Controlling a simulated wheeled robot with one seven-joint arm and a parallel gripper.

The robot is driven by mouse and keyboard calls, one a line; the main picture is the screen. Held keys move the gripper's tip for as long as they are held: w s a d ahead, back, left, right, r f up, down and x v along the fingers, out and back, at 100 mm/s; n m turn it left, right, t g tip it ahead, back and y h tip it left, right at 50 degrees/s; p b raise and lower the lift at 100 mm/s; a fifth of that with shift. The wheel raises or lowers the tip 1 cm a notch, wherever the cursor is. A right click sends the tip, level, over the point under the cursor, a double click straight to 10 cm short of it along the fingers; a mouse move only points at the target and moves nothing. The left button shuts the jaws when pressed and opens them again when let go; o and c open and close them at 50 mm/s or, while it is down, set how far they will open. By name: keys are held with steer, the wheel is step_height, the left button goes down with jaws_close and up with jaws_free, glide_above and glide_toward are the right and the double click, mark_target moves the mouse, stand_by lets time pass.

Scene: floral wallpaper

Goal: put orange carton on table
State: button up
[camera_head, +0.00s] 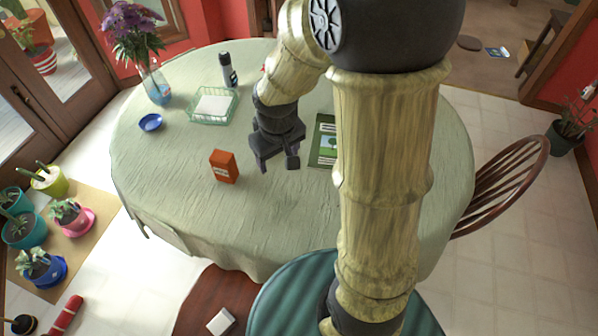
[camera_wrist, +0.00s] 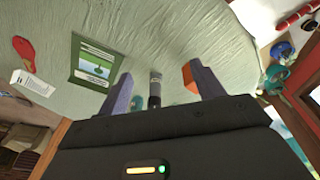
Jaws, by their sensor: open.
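The orange carton (camera_head: 224,167) stands upright on the table (camera_head: 190,215), which has a pale green cloth. My gripper (camera_head: 274,163) is open and empty, just to the right of the carton and apart from it in the head view. In the wrist view the carton (camera_wrist: 189,76) shows as an orange patch partly behind one finger of my gripper (camera_wrist: 158,88). The other finger is clear of it. Most of the carton is hidden there.
A green book (camera_head: 322,140) lies right of my gripper, partly hidden by my arm. Farther back are a dark bottle (camera_head: 227,70), a green tray (camera_head: 213,105), a blue bowl (camera_head: 151,122) and a vase of purple flowers (camera_head: 156,85). A wooden chair (camera_head: 500,185) stands at the right. The cloth's front left is clear.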

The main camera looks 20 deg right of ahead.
steer(key=s+d+r+m, duration=0.1)
steer(key=s+d+m, duration=0.1)
steer(key=s, duration=0.5)
steer(key=shift+d+m+t, duration=0.2)
steer(key=shift+m+t, duration=0.1)
steer(key=shift+m, duration=0.1)
